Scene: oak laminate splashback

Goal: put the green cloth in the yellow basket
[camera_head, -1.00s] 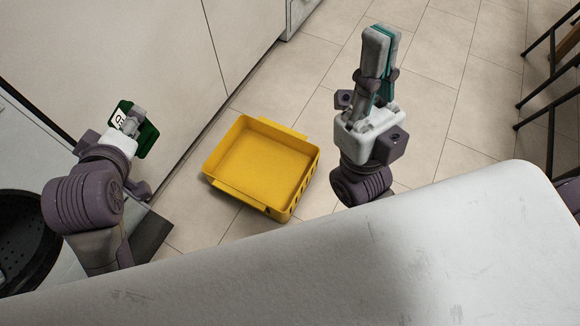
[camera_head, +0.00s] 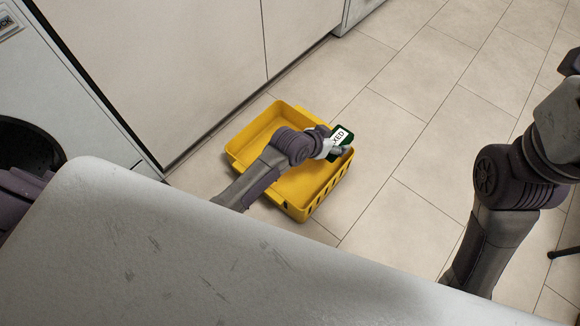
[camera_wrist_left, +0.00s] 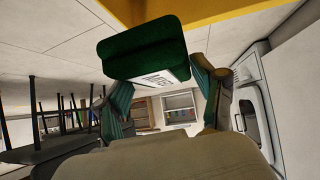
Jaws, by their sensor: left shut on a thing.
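The green cloth (camera_head: 347,150), a folded block with a white label, is held in my left gripper (camera_head: 336,146). In the head view it overlaps the right rim of the yellow basket (camera_head: 240,150), and it appears to be above it. In the left wrist view the cloth (camera_wrist_left: 140,50) sits between the two fingers (camera_wrist_left: 165,95), and a yellow strip of the basket (camera_wrist_left: 200,10) shows at the top. My left arm hides part of the basket's inside. The basket's visible inside is empty. My right gripper (camera_head: 568,100) is cut off at the right edge; its fingers are out of view.
The basket stands on the tiled floor (camera_head: 400,120) near pale cabinet doors (camera_head: 180,70). A white front-loading appliance (camera_head: 60,90) is at the left. A worn white surface (camera_head: 200,270) fills the front.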

